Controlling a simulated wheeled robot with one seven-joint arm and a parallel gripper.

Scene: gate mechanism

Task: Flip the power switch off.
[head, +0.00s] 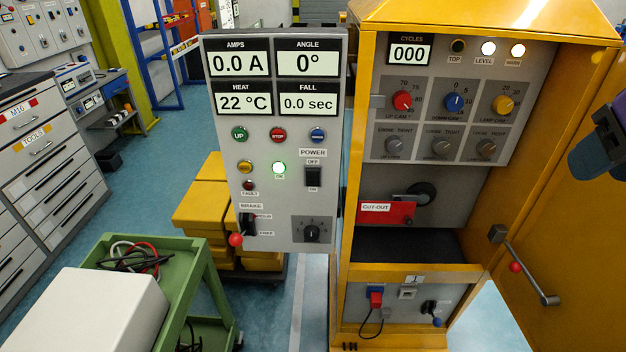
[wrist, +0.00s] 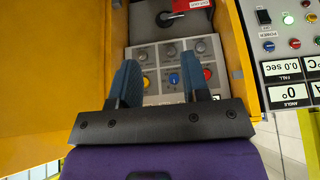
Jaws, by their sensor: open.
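The power switch (head: 313,177) is a black rocker on the grey control panel (head: 262,215), under the label POWER, with OFF above it and ON below. A green lamp (head: 278,168) to its left is lit. In the wrist view the power switch (wrist: 264,17) shows at the upper right, upside down. My gripper (wrist: 168,80) is open and empty, its two dark blue fingers in front of the yellow cabinet's knobs, well to the side of the switch.
The yellow cabinet (head: 484,18) stands open right of the panel, with knobs, a red CUT-OUT plate (head: 388,212) and a door (head: 572,190) with a handle. A green cart (head: 185,275) carrying a white box (head: 85,312) is at the lower left. Blue floor shows between.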

